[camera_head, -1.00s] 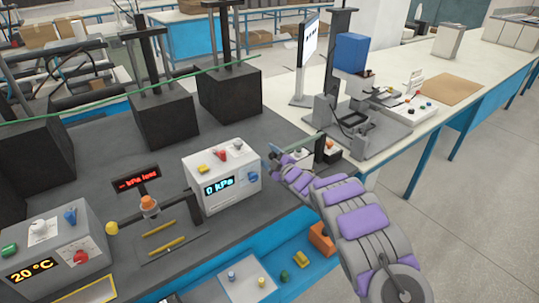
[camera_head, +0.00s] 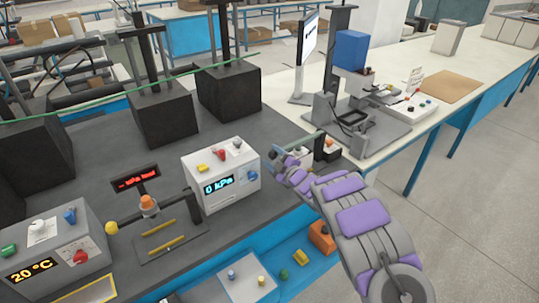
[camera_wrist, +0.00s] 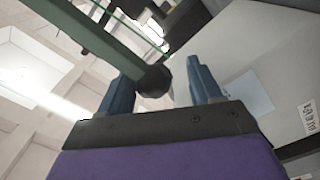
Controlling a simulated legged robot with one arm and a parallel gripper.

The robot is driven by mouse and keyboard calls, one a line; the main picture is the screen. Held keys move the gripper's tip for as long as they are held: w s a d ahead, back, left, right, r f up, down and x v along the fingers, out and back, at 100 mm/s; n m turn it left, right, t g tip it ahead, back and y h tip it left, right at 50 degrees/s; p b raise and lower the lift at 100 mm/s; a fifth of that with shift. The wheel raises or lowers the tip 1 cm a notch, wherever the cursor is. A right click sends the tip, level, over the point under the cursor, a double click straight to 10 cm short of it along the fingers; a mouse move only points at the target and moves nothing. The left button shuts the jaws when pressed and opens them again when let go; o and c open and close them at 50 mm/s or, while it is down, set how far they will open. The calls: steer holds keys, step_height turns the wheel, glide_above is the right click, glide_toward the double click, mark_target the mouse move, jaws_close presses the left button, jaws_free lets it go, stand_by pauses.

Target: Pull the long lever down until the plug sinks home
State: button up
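The long lever shows in the wrist view as a grey-green bar (camera_wrist: 105,38) ending in a dark round knob (camera_wrist: 153,81). The knob lies between the two blue fingers of my gripper (camera_wrist: 160,88), closer to the left one. The fingers stand apart, with a clear gap between the knob and the right finger. In the head view my gripper (camera_head: 277,154) is at the lever's near end, and a thin greenish part of the lever (camera_head: 308,141) runs right from it. I cannot make out the plug; my arm hides part of the lever's base.
A white box reading 0 kPa (camera_head: 221,176) stands just left of my gripper. A grey 20 °C box (camera_head: 45,245) is at lower left. Black blocks (camera_head: 229,90) line the bench behind. A blue-topped press (camera_head: 351,55) stands at the back right. The floor at right is clear.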

steer(key=p+v, duration=0.2)
steer(key=v, duration=1.2)
steer(key=shift+s+d, duration=0.25)
steer(key=shift+s, duration=0.1)
steer(key=d+r+m+h, duration=0.65)
steer(key=d+h, duration=0.35)
steer(key=d, duration=0.3)
steer(key=s+d+r+m+g+h, duration=0.4)
steer(key=s+d+r+m+g, duration=0.1)
steer(key=s, duration=0.5)
steer(key=s+a+m+g+y, duration=0.1)
steer(key=s+a+m+g, duration=0.1)
steer(key=s, duration=1.1)
steer(key=s+a+r+m+g+y, duration=0.1)
steer(key=s+a+g, duration=0.4)
steer(key=s, duration=0.9)
steer(key=s+a+r+m+g+y, duration=0.1)
steer(key=s+a+m+g, duration=0.2)
steer(key=s, duration=1)
steer(key=a+g, duration=0.1)
steer(key=a, duration=0.2)
steer(key=shift+s+a, duration=0.35)
steer(key=shift+s, duration=0.05)
